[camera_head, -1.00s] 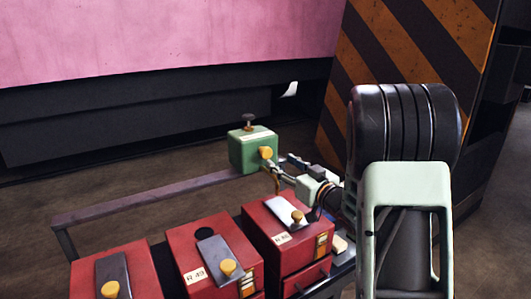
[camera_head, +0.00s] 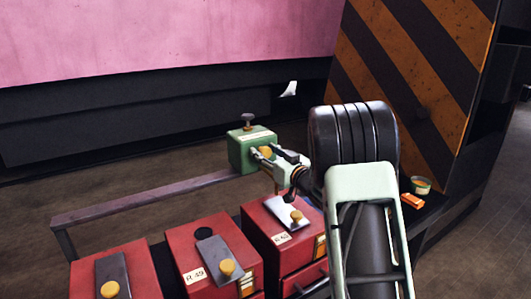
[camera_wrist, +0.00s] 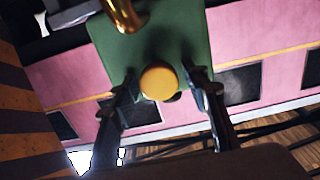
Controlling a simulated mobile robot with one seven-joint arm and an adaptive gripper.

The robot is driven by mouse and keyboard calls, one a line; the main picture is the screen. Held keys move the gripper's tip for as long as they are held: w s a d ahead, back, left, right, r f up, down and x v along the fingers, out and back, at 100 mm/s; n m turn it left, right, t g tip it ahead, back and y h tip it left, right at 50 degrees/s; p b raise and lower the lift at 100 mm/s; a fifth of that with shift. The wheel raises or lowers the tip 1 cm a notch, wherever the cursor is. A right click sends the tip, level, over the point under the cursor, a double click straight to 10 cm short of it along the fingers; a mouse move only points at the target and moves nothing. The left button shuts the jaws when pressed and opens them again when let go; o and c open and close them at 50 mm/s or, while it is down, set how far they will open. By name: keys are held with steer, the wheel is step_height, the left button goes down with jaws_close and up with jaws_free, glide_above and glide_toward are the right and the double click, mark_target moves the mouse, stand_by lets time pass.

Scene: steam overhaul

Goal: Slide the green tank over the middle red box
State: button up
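The green tank (camera_head: 252,152) sits at the right end of a rail, behind the right red box (camera_head: 280,232). It has a dark valve on top and a yellow knob (camera_head: 265,151) on its near side. The middle red box (camera_head: 190,250) has a dark round hole and a grey plate with a yellow knob on top. My gripper (camera_head: 263,159) is at the tank's yellow knob. In the wrist view, my gripper (camera_wrist: 162,88) has its fingers spread either side of the knob (camera_wrist: 158,80), with visible gaps.
The mauve rail (camera_head: 140,202) runs left behind the boxes. The left red box (camera_head: 135,265) stands at the lower left. A striped pillar (camera_head: 400,75) stands at the right. A small tin (camera_head: 421,184) and an orange item (camera_head: 412,200) lie right of my arm.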

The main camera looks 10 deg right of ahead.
jaws_close()
